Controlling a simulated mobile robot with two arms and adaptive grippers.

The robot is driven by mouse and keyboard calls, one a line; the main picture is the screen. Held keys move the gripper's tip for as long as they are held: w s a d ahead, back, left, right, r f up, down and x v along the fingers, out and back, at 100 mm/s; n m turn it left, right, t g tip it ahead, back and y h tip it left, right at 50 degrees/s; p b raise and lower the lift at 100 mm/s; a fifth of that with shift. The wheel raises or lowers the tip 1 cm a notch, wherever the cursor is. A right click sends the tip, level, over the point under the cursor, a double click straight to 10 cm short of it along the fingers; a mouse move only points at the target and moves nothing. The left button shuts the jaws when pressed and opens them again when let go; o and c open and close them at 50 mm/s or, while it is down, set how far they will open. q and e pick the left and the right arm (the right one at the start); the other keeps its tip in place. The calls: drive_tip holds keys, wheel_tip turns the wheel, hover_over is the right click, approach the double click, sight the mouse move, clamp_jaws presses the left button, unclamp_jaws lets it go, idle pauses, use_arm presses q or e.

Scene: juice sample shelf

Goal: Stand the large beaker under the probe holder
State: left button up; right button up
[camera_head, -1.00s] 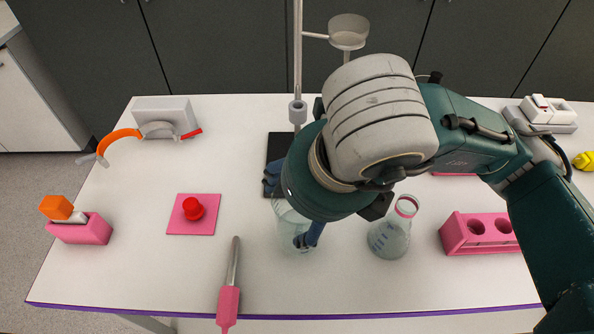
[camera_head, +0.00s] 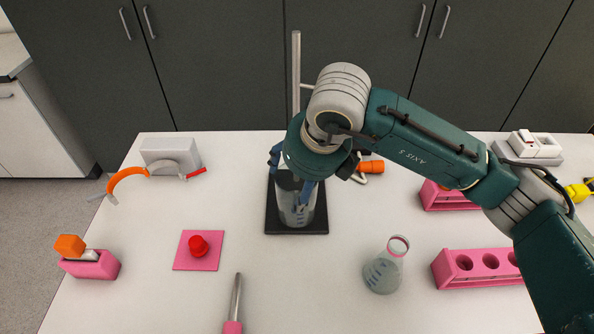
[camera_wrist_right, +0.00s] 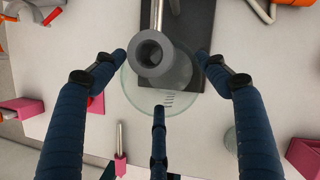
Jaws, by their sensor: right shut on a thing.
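The large clear beaker (camera_head: 288,208) is upright over the black stand base (camera_head: 271,224); I cannot tell whether its bottom touches the base. It also shows in the right wrist view (camera_wrist_right: 137,98). My right gripper (camera_head: 297,190) is shut on the beaker from above, its blue fingers spread around the glass; they also show in the right wrist view (camera_wrist_right: 160,68). The grey tubular probe holder (camera_wrist_right: 160,55) overlaps the beaker mouth in that view. In the head view my arm hides the holder. The stand's upright rod (camera_head: 296,75) rises behind. My left gripper is out of view.
A conical flask (camera_head: 385,270) stands front right, near a pink rack (camera_head: 470,269). A red knob (camera_head: 198,246) on a pink mat, a pink-handled tool (camera_head: 235,303) and orange goggles (camera_head: 125,180) lie left. An orange item (camera_head: 372,166) lies right of the stand. The front middle is clear.

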sight(292, 186)
drive_tip(key=w+p, duration=0.1)
drive_tip(key=w+f, duration=0.1)
drive_tip(key=shift+w+f+p, duration=0.2)
drive_tip(key=shift+w+p, duration=0.1)
drive_tip(key=shift+p, duration=0.05)
drive_tip(key=o, duration=1.5)
drive_tip(key=shift+f, duration=0.15)
drive_tip(key=o, duration=0.4)
